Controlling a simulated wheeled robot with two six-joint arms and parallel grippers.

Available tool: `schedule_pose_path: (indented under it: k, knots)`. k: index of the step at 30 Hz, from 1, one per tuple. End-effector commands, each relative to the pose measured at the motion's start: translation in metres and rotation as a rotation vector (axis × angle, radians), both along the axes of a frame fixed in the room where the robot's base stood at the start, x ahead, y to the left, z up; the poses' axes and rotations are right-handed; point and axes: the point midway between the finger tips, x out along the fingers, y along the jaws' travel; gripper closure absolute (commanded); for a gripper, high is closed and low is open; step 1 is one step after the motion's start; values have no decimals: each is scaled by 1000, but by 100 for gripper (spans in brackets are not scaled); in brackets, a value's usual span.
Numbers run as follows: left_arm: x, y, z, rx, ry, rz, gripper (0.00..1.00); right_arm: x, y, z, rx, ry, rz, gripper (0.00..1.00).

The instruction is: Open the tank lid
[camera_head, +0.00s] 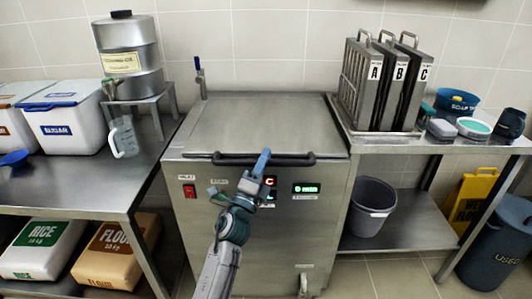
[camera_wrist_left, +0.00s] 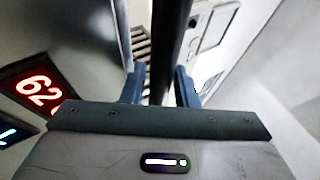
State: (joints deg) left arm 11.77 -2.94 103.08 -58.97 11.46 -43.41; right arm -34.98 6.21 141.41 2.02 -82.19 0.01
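The tank (camera_head: 225,240) is a steel cabinet with a flat steel lid (camera_head: 262,120) lying closed on top. A dark bar handle (camera_head: 225,159) runs along the lid's front edge. My left gripper (camera_head: 264,160) is at the handle, a little right of its middle, with blue fingers pointing up. In the left wrist view the dark handle bar (camera_wrist_left: 172,35) passes between the two fingers (camera_wrist_left: 160,86), with slim gaps on either side, so the gripper looks open around it. My right gripper is not in view.
The tank's front has a red switch (camera_head: 189,191) and a green display (camera_head: 306,188). Left is a bench with a steel dispenser (camera_head: 130,55) and a jug (camera_head: 123,138). Right is a shelf with racks A, B and C (camera_head: 385,80). A grey bin (camera_head: 371,208) stands below.

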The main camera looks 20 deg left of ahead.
Motion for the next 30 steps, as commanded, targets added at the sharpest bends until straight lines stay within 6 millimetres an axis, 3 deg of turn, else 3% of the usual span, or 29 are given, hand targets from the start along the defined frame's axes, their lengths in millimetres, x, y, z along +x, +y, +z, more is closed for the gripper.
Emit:
schedule_pose_path:
  k: [4,13,18,28,30]
  knots:
    - [10,-2,6,-1,0,-1,73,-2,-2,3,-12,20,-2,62]
    - [12,-2,6,-2,1,-1,73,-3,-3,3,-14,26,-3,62]
    - [12,-2,6,-2,1,-1,100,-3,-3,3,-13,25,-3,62]
    - [12,-2,9,-2,4,-1,100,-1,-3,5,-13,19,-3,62]
    - [12,-2,11,-3,6,-1,100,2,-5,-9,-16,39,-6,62]
